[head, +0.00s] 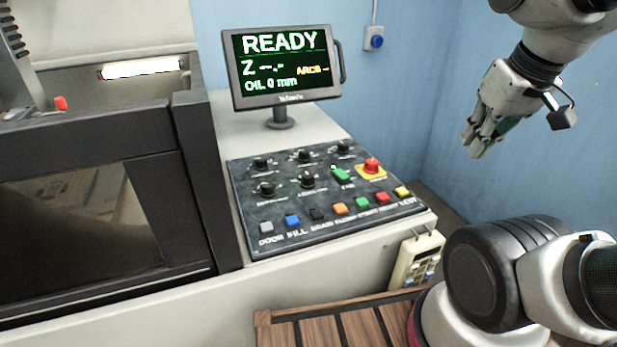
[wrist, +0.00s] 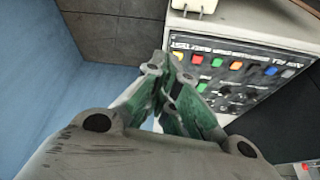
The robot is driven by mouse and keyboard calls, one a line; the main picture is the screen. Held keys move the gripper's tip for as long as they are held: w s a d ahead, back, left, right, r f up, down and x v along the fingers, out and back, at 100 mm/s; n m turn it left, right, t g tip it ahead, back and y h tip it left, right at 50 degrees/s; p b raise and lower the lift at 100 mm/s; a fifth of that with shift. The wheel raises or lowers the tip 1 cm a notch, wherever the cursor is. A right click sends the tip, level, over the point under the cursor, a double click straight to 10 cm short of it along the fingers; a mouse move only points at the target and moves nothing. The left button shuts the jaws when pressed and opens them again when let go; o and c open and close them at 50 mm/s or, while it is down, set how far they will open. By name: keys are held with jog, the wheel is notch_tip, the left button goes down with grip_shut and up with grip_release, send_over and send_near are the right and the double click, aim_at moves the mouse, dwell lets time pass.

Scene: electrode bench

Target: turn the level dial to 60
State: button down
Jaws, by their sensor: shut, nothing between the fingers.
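The dark control panel (head: 325,207) on the machine's sloped front carries several black dials in two rows. The upper row has a left dial (head: 262,163), a middle dial (head: 304,156) and a right dial (head: 344,147). Below are a lower left dial (head: 266,189) and a lower middle dial (head: 307,179). Their labels and scales are too small to read, so I cannot tell which is the level dial or its setting. My gripper (head: 473,147) is shut and empty, in the air right of the panel and well apart from it. In the wrist view its fingertips (wrist: 164,68) point toward the panel's side.
A screen (head: 283,67) above the panel reads READY and OIL 0 mm. A red emergency button (head: 371,165), a green switch (head: 340,174) and a row of coloured buttons share the panel. A handheld pendant (head: 417,260) hangs below. The air between gripper and panel is clear.

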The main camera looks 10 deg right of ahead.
jog(key=c, duration=1.9)
grip_release()
jog(key=o, duration=0.3)
jog(key=shift+w+a+f, duration=0.15)
jog(key=shift+a, duration=0.25)
jog(key=o, duration=0.4)
jog(key=shift+w+a+f+n+g, duration=0.5)
jog(key=shift+a+f+n, duration=0.15)
jog(key=shift+a, duration=0.2)
jog(key=w+a+f+n, duration=0.1)
jog(key=w+a, duration=0.1)
jog(key=a, duration=0.1)
jog(key=w+a+f+n+g, duration=0.1)
jog(key=w+a, duration=0.1)
jog(key=a, duration=0.1)
jog(key=w+a+f+n+g, duration=0.1)
jog(key=w+a, duration=0.2)
jog(key=m+g, duration=0.1)
send_over(308, 175)
notch_tip(308, 175, down, 3)
jog(key=shift+a+r, duration=0.1)
jog(key=shift+m, duration=0.45)
jog(key=shift+f, duration=0.3)
notch_tip(308, 175, down, 7)
grip_shut()
